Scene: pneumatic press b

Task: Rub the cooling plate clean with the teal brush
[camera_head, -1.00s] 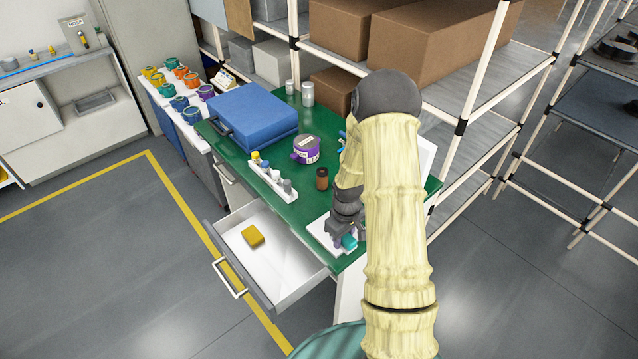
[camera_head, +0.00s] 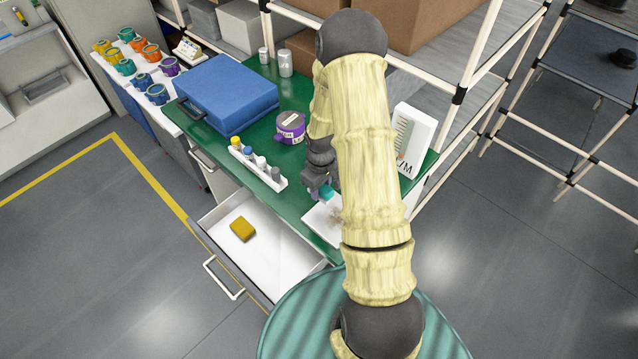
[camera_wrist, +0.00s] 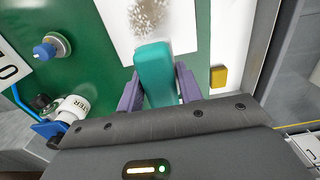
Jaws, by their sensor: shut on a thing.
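The cooling plate (camera_head: 318,218) is a white sheet-like plate near the front edge of the green bench top, partly hidden by my arm in the head view. In the wrist view the plate (camera_wrist: 185,30) carries a grey-brown speckled patch of dirt. My gripper (camera_head: 320,188) is shut on the teal brush (camera_head: 327,194). In the wrist view the brush (camera_wrist: 155,70) sits between the two purple-grey fingers and overlaps the plate just short of the dirt patch. I cannot tell whether the brush touches the plate.
An open drawer (camera_head: 275,262) with a yellow block (camera_head: 243,229) stands left of the plate. A white rack of small bottles (camera_head: 258,168), a purple container (camera_head: 291,127) and a blue case (camera_head: 228,95) are behind. A white panel (camera_head: 412,140) stands at the right.

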